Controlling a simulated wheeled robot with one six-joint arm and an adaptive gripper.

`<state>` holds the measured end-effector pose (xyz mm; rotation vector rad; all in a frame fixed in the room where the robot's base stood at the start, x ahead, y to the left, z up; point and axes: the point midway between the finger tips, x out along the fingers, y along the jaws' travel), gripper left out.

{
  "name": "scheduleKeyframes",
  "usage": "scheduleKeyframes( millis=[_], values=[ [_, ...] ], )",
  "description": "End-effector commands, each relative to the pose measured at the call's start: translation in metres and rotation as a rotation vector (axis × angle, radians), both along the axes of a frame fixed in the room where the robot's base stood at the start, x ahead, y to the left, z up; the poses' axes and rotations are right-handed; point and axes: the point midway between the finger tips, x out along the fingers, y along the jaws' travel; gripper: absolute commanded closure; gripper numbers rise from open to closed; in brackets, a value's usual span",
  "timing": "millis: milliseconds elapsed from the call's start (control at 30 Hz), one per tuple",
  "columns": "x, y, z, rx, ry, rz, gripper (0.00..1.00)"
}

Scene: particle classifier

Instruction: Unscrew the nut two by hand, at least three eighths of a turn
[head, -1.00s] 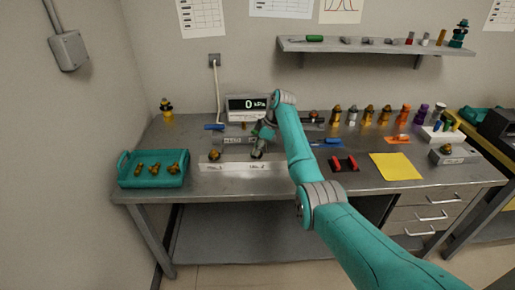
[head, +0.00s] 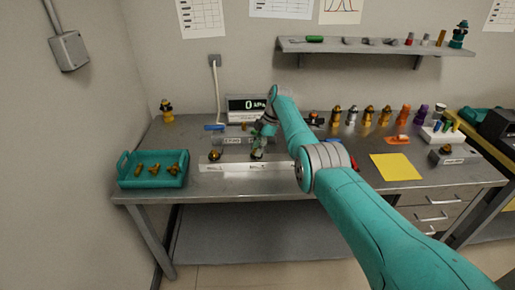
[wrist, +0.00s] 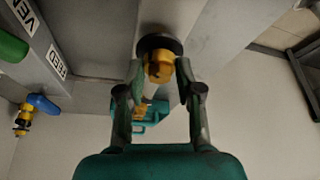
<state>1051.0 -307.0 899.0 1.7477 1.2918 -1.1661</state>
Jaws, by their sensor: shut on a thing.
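Nut two, a brass-yellow fitting (wrist: 159,69) against a dark round disc, is at the upper middle of the wrist view. My gripper (wrist: 160,72) has one finger on each side of it and is shut on it. In the head view my gripper (head: 258,152) is at the right part of the low grey block (head: 230,167) with white labels. There the nut is mostly hidden by the fingers. Another brass fitting (head: 214,156) stands on the left part of this block, apart from my gripper.
A teal tray (head: 125,180) with brass parts is at the left. A gauge display (head: 249,105) reading 0 kPa stands behind the block. Blue-handled (wrist: 42,104) and green-handled (wrist: 10,46) parts sit near VENT and FEED labels. A yellow sheet (head: 397,166) lies at the right.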

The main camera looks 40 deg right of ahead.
Motion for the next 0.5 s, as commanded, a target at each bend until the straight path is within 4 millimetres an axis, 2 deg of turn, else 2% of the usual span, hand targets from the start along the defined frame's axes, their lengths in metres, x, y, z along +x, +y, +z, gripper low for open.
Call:
scheduleKeyframes(
  millis=[33, 333, 367, 433, 500],
  values=[
    [-0.0023, 0.0007, -0.005, 0.001, 0.008, 0.001, 1.0],
    [-0.0025, 0.0006, -0.0052, 0.002, 0.009, 0.001, 1.0],
    [-0.0025, 0.0006, -0.0052, 0.002, 0.009, 0.001, 0.6],
    [-0.0023, 0.0006, -0.0046, 0.002, 0.008, 0.0, 0.43],
    [-0.0019, 0.0004, -0.0035, 0.002, 0.006, 0.0, 0.4]
  ],
)
